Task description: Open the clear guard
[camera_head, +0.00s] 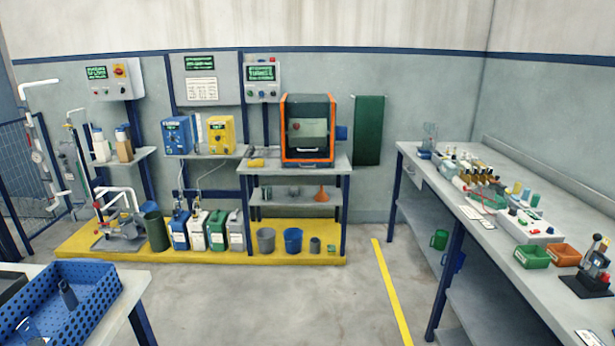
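An orange-framed machine with a dark clear front (308,130) stands on the grey table against the back wall. It looks like the guarded unit, and its front appears closed, though the dark panel makes this hard to judge. A pale object with a red spot shows inside behind the panel. Neither of my grippers is in the head view, and nothing touches the machine.
A long grey bench (480,215) with bottles and bins runs along the right. A blue perforated crate (105,275) sits on a table at front left. A yellow platform (200,255) with containers fronts the back wall. The middle floor is clear.

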